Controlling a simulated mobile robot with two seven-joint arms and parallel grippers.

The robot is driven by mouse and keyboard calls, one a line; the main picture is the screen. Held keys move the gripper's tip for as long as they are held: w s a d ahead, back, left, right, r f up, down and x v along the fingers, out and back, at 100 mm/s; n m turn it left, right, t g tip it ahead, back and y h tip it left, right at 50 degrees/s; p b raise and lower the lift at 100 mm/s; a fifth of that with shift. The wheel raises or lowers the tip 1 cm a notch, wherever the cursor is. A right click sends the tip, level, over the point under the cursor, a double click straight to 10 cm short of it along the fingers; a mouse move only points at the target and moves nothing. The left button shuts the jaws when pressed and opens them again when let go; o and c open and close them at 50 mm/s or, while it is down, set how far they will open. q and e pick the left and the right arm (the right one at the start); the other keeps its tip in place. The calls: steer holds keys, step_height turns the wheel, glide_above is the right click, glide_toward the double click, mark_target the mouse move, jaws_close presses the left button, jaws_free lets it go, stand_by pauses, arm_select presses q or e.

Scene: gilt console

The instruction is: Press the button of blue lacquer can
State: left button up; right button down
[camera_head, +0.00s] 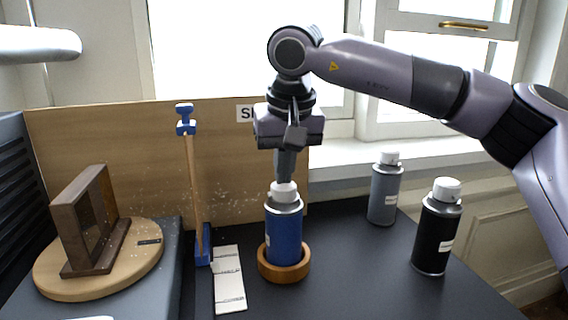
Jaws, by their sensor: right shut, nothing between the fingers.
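The blue lacquer can (284,236) stands upright in a round wooden ring (284,274) on the dark table. Its white button (284,191) is on top. My right gripper (284,178) is shut and points straight down directly over the can. Its fingertips are at the top of the white button; I cannot tell whether they touch or press it. My left gripper is not in view.
A grey can (384,193) and a black can (436,230) stand to the right. A wooden turntable (60,278) bears a brown frame (66,220) at left. A blue-ended clamp (190,180) stands before a wooden backboard (80,135). A pale strip (228,280) lies beside the ring.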

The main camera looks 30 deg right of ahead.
steer(key=shift+s+a+f+g, duration=0.15)
steer(key=shift+f+g, duration=0.15)
steer(key=shift+f, duration=0.3)
steer(key=p+v, duration=0.1)
steer(key=v, duration=0.7)
steer(key=shift+r, duration=0.15)
stand_by(0.6)
